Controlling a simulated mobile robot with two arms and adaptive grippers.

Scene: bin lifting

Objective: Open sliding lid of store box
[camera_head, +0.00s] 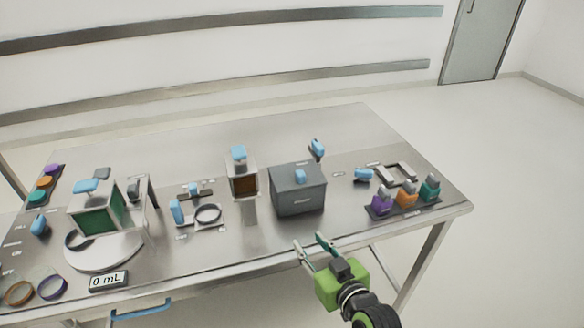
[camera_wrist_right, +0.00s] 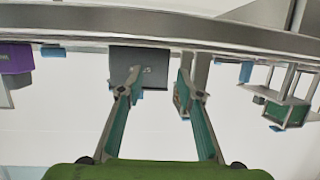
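The grey store box (camera_head: 298,196) stands on the metal table, right of its middle. Its lid is on, with a small blue handle (camera_head: 300,176) on top. In the right wrist view the grey box (camera_wrist_right: 152,66) appears upside down behind the fingers. My right gripper (camera_head: 311,245) is at the front edge of the table, in front of the box and apart from it. Its two teal-and-grey fingers are spread, with nothing between them. It also shows open in the right wrist view (camera_wrist_right: 157,78). My left gripper is not in view.
A brown-fronted box with a blue top (camera_head: 242,175) stands close left of the store box. A rack of purple, orange and teal bottles (camera_head: 405,205) is to the right. A green-walled container (camera_head: 98,212) on a round white base is at left. A display (camera_head: 109,281) reads 0 mL.

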